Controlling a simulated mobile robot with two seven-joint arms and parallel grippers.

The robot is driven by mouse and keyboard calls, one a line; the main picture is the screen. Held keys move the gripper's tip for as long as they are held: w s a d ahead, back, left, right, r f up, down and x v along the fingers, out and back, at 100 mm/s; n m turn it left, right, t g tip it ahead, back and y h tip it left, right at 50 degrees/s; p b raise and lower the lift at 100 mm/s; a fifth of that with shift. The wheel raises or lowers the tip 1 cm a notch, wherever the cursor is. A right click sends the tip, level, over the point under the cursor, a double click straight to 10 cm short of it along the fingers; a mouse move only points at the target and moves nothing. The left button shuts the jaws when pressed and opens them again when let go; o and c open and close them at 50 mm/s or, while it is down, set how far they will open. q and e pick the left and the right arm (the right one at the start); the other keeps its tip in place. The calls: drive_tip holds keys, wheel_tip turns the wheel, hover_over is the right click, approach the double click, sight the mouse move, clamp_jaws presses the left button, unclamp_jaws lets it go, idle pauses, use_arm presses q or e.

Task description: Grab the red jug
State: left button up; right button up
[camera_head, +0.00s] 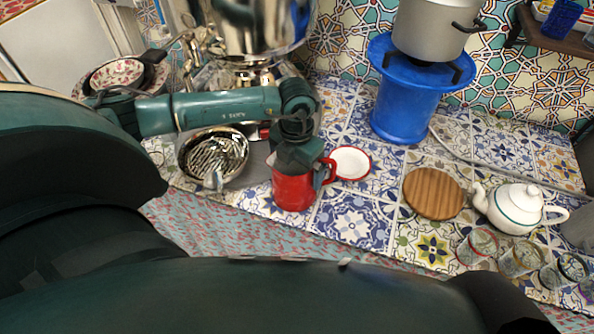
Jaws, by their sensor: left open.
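The red jug (292,194) stands on the tiled counter near its front edge, left of the middle of the head view. Its red handle shows on its right side. My left gripper (313,173) points down at the jug's top, by the rim and handle. It is open, with a finger showing between the jug's body and its handle. The gripper hides most of the jug's top, and I cannot tell whether the fingers touch it. My right gripper is not in view.
A small red-rimmed white dish (350,163) lies just right of the jug. A metal strainer (213,154) and a shiny samovar (258,72) are left and behind. A wooden board (434,193), white teapot (515,208), several glasses and a blue stand (401,112) are to the right.

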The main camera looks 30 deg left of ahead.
use_arm(q)
drive_tip(key=shift+r, duration=0.1)
drive_tip(key=shift+c, duration=0.6)
drive_tip(key=c, duration=0.9)
